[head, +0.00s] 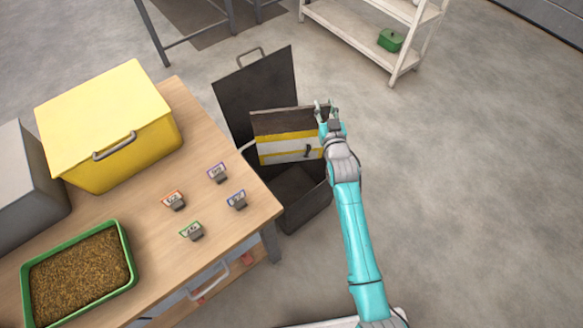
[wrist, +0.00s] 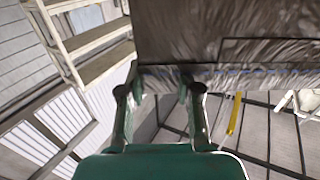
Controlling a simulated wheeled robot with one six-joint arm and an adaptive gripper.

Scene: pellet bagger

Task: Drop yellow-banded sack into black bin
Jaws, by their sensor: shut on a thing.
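The yellow-banded sack (head: 288,147) has a dark brown top, a yellow stripe and a pale lower part with a small dark mark. My gripper (head: 324,106) is shut on the upper right edge of the sack, which hangs over the black bin (head: 305,205). The bin stands on the floor with its dark lid (head: 256,92) raised behind the sack. The sack hides part of the bin's opening. In the wrist view, my gripper (wrist: 158,88) reaches the sack's dark top (wrist: 225,35), which fills the upper right.
A wooden table (head: 155,235) at the left holds a yellow box (head: 108,115), a green tray of brown pellets (head: 80,275) and several small tagged clips (head: 217,174). A white shelf (head: 345,35) with a green container (head: 391,40) stands at the back. Floor to the right is clear.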

